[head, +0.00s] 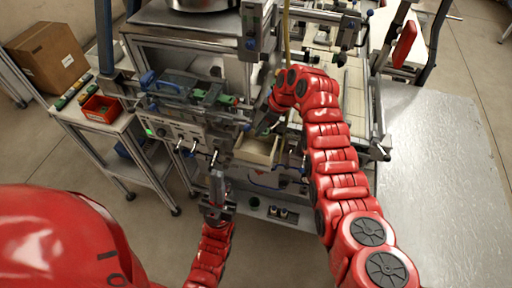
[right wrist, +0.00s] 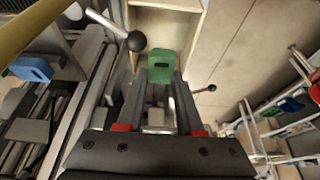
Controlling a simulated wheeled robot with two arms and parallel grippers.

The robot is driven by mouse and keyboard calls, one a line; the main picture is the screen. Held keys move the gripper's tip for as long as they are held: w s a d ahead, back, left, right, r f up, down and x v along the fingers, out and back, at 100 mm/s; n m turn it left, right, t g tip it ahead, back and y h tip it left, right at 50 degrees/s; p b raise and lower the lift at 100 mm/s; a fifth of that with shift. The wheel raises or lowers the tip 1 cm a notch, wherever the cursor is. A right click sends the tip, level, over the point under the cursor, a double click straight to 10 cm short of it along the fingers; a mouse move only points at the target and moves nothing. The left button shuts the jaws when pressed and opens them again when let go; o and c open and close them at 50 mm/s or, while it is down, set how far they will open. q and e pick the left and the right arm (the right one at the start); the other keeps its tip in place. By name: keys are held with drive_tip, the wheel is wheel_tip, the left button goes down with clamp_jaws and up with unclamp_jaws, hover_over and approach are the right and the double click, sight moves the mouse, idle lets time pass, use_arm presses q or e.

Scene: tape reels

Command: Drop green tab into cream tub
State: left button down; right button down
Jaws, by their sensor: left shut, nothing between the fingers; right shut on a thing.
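The cream tub (head: 259,150) is an open box at the front of the workstation in the head view. In the right wrist view its pale walls and floor (right wrist: 165,22) show behind the fingertips. My right gripper (right wrist: 161,84) is shut on the green tab (right wrist: 161,66), a green piece with a hole, held at the fingertips. The tab appears over or close to the tub's near edge; its height is unclear. In the head view my right arm largely hides the gripper and tab. My left gripper (head: 217,182) is shut and empty, below and left of the tub.
A control box (head: 172,135) with levers stands left of the tub. A black ball-ended lever (right wrist: 136,41) lies close left of my right fingers. A blue part (right wrist: 31,68) lies farther left. A red bin (head: 101,109) and cardboard box (head: 47,57) stand at the far left.

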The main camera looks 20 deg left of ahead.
drive_tip(key=shift+c, duration=2.4)
unclamp_jaws()
drive_tip(key=b+v, duration=0.3)
drive_tip(key=v, duration=0.2)
drive_tip(key=shift+w+d+r, duration=0.2)
drive_tip(key=shift+r, duration=0.05)
drive_tip(key=p+v, duration=0.1)
drive_tip(key=v, duration=1)
drive_tip(key=shift+s+d+r+p, duration=0.15)
drive_tip(key=shift+r+p, duration=0.2)
